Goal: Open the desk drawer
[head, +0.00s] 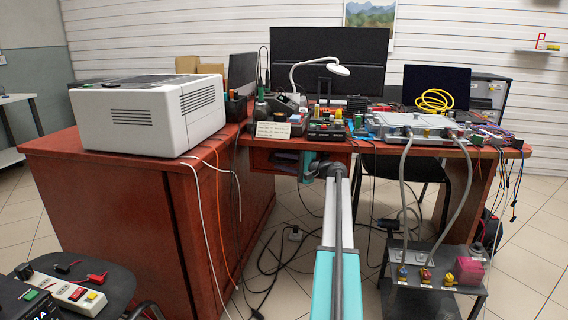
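The desk (95,185) is reddish brown and L-shaped. Its drawer (262,160) shows under the middle of the desktop, left of my arm. It is a shallow reddish-brown unit with a dark space (287,157) in it; from here I cannot tell how far it stands open. My arm reaches forward from the bottom centre, and its far end with my gripper (308,168) is at the drawer's right part, just below the desktop edge. The arm's end hides part of the drawer. The fingers are too small and dark to tell whether they are open or touch the drawer.
A white printer-like box (150,112) stands on the left desk wing, its cables hanging down. Instruments, a lamp (338,70) and a metal case (415,125) crowd the desktop. A low trolley (440,262) with grey hoses stands at right. A dark chair (80,285) is at lower left. Cables lie on the floor.

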